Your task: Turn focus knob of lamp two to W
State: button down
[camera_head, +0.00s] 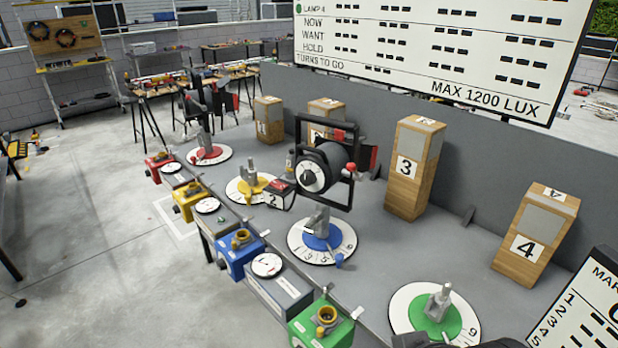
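A black lamp head (330,165) in a square black frame stands near the middle, above a blue numbered disc (322,242). A small dark box marked 2 (279,197) shows just left of this lamp, in front of the yellow disc (252,190). I cannot tell which lamp that mark belongs to. The letters on the dial are too small to read.
Coloured control boxes, such as the blue one (240,254) and green one (321,322), line the table's front edge. Wooden blocks marked 3 (406,168) and 4 (527,246) stand behind. A score board (440,50) hangs above. Concrete floor (90,230) is clear at left.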

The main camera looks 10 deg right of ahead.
aim_at(308, 178)
jog(key=i+j+u, duration=0.1)
jog(key=u, duration=0.3)
jog(key=j+u, duration=0.1)
jog(key=u, duration=0.25)
jog(key=i+u, duration=0.15)
jog(key=u, duration=0.25)
jog(key=i+u, duration=0.15)
jog(key=u, duration=0.25)
